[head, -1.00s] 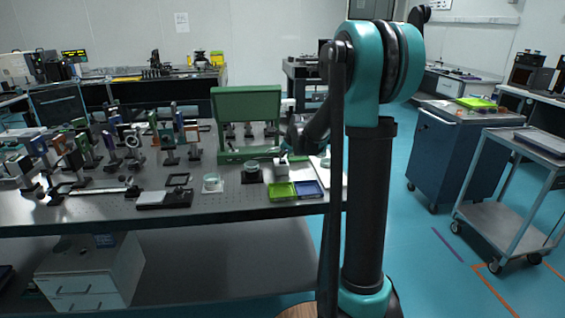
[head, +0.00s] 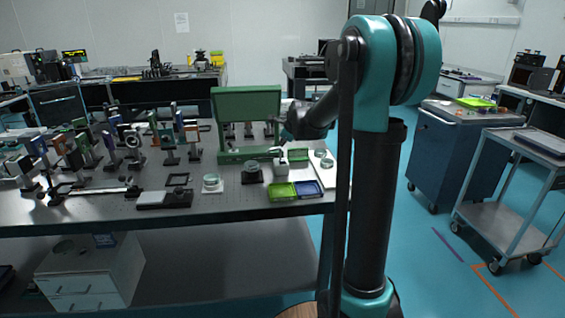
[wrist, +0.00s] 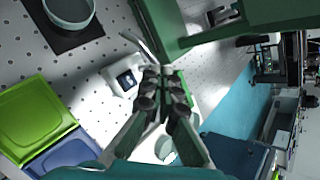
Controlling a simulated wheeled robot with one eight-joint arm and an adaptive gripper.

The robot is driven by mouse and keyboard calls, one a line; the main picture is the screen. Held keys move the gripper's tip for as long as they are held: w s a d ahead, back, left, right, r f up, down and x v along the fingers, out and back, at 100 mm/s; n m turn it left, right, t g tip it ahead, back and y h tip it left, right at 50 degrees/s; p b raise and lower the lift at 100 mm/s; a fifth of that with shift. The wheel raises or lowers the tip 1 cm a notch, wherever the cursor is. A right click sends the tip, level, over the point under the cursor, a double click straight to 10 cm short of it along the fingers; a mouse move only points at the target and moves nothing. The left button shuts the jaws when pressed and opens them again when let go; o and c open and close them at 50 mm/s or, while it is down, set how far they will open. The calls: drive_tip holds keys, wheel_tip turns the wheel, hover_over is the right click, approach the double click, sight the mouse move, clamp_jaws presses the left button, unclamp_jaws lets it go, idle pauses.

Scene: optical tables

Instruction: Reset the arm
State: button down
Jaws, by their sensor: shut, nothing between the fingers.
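My gripper (wrist: 165,84) is shut and empty in the wrist view, its dark fingertips together above the perforated table top.
A yellow-green tray (head: 282,191) and a blue tray (head: 309,188) lie at the front edge of the optical table (head: 110,208). A dish on a black square (head: 252,176) is left of the white block. Several optical mounts crowd the left. A blue cabinet (head: 452,160) and trolley (head: 515,203) stand right.

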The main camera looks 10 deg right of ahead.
drive_tip(key=s+f+n, duration=0.2)
drive_tip(key=s+n, duration=0.2)
drive_tip(key=s, duration=0.2)
drive_tip(key=s+d+f+n+g, duration=0.1)
drive_tip(key=s+f+n, duration=0.2)
drive_tip(key=s, duration=0.4)
drive_tip(key=s+f+n+g+h, duration=0.1)
drive_tip(key=s+f+n, duration=0.1)
drive_tip(key=s+n, duration=0.3)
drive_tip(key=shift+s+d+f, duration=0.15)
drive_tip(key=shift+s+d, duration=0.05)
drive_tip(key=shift+s, duration=0.4)
drive_tip(key=shift+s+d+f, duration=0.1)
drive_tip(key=shift+s+d, duration=0.1)
drive_tip(key=shift+s, duration=0.35)
drive_tip(key=s+f+n+g, duration=0.1)
drive_tip(key=s+f+n, duration=0.2)
drive_tip(key=s, duration=0.4)
drive_tip(key=s+d+f+n+g, duration=0.1)
drive_tip(key=s+f+n, duration=0.2)
drive_tip(key=s+n, duration=0.2)
drive_tip(key=s+d+f+n+h, duration=0.1)
drive_tip(key=s+f+n, duration=0.2)
drive_tip(key=s, duration=0.5)
drive_tip(key=shift+s+f+n+g, duration=0.3)
drive_tip(key=shift+f+n+g, duration=0.1)
drive_tip(key=shift+n, duration=0.4)
drive_tip(key=shift+d+r, duration=0.1)
